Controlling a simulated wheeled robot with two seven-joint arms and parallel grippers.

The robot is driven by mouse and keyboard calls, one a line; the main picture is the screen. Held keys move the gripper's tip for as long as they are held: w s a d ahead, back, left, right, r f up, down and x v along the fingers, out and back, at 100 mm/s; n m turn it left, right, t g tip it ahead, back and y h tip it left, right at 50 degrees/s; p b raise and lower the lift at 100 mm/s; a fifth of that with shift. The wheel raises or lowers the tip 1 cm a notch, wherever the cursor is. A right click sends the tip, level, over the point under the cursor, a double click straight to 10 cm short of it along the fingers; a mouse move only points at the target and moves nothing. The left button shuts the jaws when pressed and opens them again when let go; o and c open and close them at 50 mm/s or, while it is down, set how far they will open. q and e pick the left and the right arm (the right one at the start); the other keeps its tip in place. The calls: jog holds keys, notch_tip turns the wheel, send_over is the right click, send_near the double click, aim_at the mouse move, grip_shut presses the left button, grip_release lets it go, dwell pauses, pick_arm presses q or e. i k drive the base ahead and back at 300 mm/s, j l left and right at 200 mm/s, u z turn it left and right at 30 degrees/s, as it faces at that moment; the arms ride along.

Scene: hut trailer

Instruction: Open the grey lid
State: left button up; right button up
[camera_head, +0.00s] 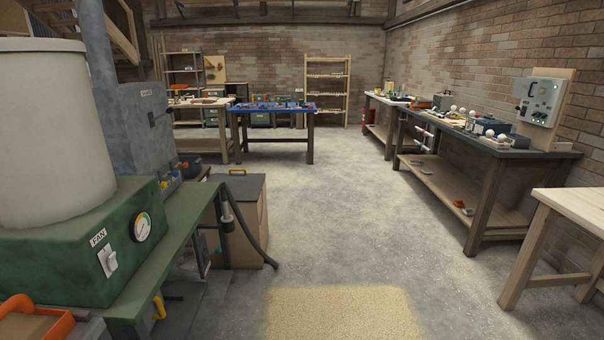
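A wooden box (246,235) stands on the floor left of the middle, beyond the green bench. A flat dark grey lid (246,187) lies on top of it and looks shut. A small yellow handle (238,171) shows at the lid's far edge. A dark hose (247,237) runs down in front of the box. The box's left side is partly hidden by the bench and its fittings. Neither of my grippers is in view.
The green bench (187,215) with a fan unit (84,252) and a large pale drum (48,130) fills the near left. Workbenches (478,155) line the right wall. A blue-topped table (272,107) stands at the back. The middle floor (340,220) is clear.

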aim_at(244, 187)
jog(key=i+z, duration=0.1)
jog(key=i, duration=2.75)
